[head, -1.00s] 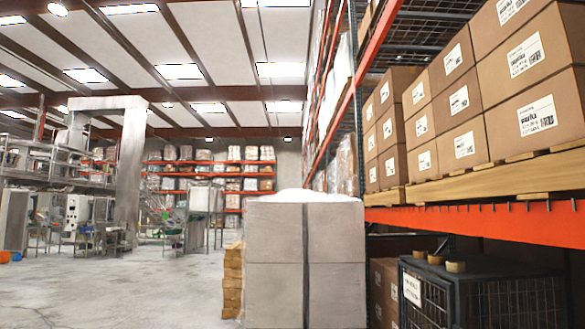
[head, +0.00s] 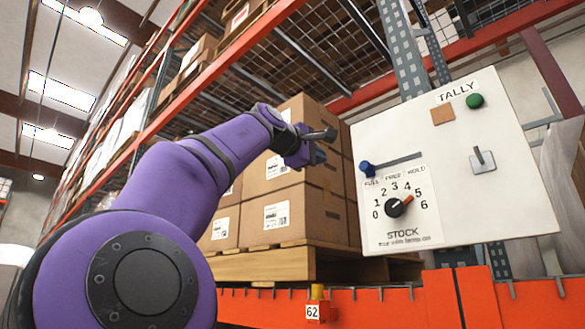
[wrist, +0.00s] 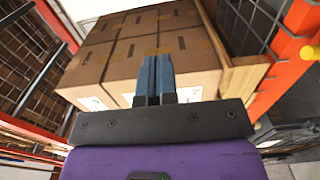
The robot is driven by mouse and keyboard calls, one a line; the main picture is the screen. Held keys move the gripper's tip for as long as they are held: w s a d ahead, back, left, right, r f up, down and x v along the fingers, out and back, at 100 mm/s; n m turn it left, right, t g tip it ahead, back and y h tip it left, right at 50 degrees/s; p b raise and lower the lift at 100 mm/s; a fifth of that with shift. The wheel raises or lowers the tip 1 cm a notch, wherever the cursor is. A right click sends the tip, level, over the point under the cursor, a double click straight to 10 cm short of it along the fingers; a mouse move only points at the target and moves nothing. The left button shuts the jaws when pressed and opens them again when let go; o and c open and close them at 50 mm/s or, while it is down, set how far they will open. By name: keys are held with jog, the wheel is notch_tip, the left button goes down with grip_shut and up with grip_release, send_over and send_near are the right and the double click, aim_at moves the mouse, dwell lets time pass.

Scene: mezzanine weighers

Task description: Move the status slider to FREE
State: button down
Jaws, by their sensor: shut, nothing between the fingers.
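A white panel (head: 500,190) headed TALLY is in the right half of the head view. Its status slider has a blue knob (head: 367,168) at the left end of a dark slot (head: 400,161), by the FULL label (head: 372,183). The FREE label (head: 393,176) is in the middle and HOLD (head: 416,169) at the right. My gripper (head: 322,156) is left of the panel, apart from the knob, in front of stacked cartons. In the wrist view its blue fingers (wrist: 154,68) are together and empty. The panel does not show in the wrist view.
The panel also carries a STOCK dial (head: 397,207), a green button (head: 475,101), a toggle lever (head: 481,158) and a brown square (head: 442,115). Cartons (head: 290,215) stand on a pallet (head: 265,266) behind my arm. An orange rack beam (head: 380,303) runs below.

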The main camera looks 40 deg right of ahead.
aim_at(367, 169)
jog(key=d, duration=0.8)
jog(key=shift+w+d, duration=0.25)
jog(key=shift+w, duration=0.05)
jog(key=shift+d, duration=0.15)
jog(key=shift+d, duration=0.35)
jog(key=shift+w+d, duration=0.2)
jog(key=shift+d, duration=1.75)
